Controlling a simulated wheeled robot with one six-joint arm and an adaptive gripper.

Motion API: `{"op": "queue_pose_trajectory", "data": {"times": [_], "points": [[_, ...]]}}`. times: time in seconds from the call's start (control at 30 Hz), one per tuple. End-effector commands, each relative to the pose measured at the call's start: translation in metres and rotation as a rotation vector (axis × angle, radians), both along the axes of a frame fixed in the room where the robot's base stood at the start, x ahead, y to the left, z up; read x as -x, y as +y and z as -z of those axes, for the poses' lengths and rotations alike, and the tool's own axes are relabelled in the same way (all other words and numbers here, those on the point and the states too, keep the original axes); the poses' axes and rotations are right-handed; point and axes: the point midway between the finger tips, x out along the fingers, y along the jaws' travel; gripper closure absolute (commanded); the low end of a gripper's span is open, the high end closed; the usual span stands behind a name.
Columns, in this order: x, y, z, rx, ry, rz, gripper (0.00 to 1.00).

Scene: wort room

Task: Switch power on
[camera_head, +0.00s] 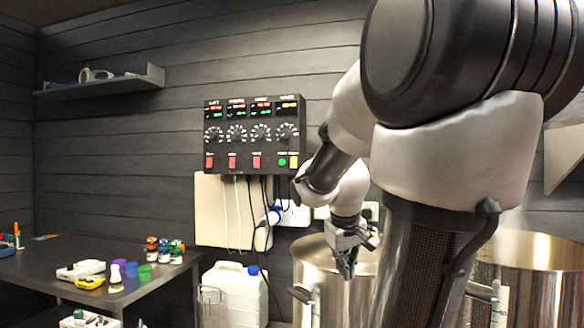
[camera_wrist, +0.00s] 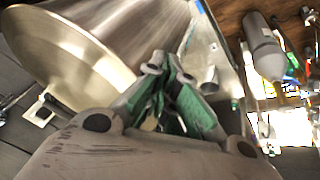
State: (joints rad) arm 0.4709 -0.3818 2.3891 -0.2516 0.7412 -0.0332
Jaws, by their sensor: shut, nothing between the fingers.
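The black control panel (camera_head: 222,147) hangs on the dark plank wall, with lit red and green displays, a row of dials and a bottom row of controls. I cannot read the labels or tell which control is the power. My gripper (camera_head: 347,272) is shut and empty, pointing down, below and to the right of the panel, apart from it. Its closed fingers also show in the wrist view (camera_wrist: 167,66); the panel is not recognisable there.
A steel pot (camera_head: 315,268) stands beside my gripper, another (camera_head: 545,255) at the right. A white canister (camera_head: 235,290) stands below the panel. Cables hang under the panel. A dark table (camera_head: 40,265) with bottles is at the left; a shelf (camera_head: 100,86) is above it.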

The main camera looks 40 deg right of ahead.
Motion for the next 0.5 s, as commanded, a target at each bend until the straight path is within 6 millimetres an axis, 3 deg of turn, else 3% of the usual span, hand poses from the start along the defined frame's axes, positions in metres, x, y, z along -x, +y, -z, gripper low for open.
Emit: {"op": "queue_pose_trajectory", "data": {"times": [0.03,0.1,0.2,0.27,0.37,0.43,0.5], "points": [[-0.017,-0.039,-0.011,0.081,-0.022,-0.008,1.00],[-0.044,-0.091,-0.034,0.219,-0.064,-0.067,1.00],[-0.088,-0.155,-0.074,0.429,-0.130,-0.206,1.00],[-0.116,-0.181,-0.098,0.550,-0.167,-0.315,1.00],[-0.165,-0.199,-0.140,0.739,-0.238,-0.527,1.00],[-0.198,-0.191,-0.169,0.859,-0.292,-0.687,1.00],[-0.227,-0.169,-0.198,0.965,-0.353,-0.839,1.00]]}}
